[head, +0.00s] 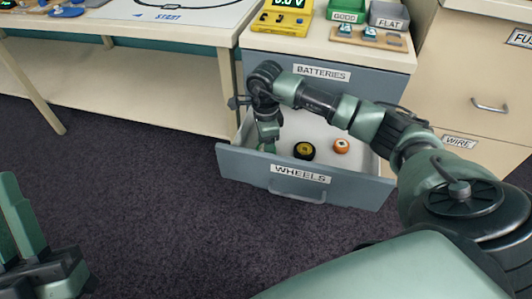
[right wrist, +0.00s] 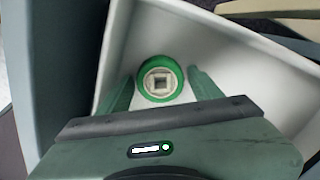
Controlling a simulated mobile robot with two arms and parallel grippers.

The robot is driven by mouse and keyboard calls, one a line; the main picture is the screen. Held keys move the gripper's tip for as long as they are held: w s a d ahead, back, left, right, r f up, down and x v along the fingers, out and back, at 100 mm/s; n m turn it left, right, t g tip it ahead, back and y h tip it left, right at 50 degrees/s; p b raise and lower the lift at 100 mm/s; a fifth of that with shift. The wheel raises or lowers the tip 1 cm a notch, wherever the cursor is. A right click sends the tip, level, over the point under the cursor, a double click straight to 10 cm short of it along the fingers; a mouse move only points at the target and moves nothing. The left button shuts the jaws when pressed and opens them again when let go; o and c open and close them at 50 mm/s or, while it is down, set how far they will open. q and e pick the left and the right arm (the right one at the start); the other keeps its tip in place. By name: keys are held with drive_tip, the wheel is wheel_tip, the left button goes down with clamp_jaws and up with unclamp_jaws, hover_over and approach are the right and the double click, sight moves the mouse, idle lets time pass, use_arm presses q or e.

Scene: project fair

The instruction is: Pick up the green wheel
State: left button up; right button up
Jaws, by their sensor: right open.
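The green wheel (right wrist: 142,92) has a green tyre and a pale hub with a square hole. It lies on the white floor of the open WHEELS drawer (head: 345,188). In the right wrist view it sits between the two fingertips of my right gripper (right wrist: 159,80), which is open with a finger on either side. In the head view my right gripper (head: 268,137) reaches down into the drawer's left end, and the green wheel is hidden there. My left gripper (head: 22,225) is at the lower left, partly cut off, over the dark carpet, away from the drawer.
A yellow-and-black wheel (head: 304,151) and an orange wheel (head: 341,146) lie farther right in the drawer. The drawer walls surround my right gripper. A closed BATTERIES drawer (head: 370,80) is above, and a cabinet with a WIRE drawer (head: 462,150) stands to the right.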

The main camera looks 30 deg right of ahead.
drive_tip(key=shift+f, duration=0.1)
drive_tip(key=c, duration=1.1)
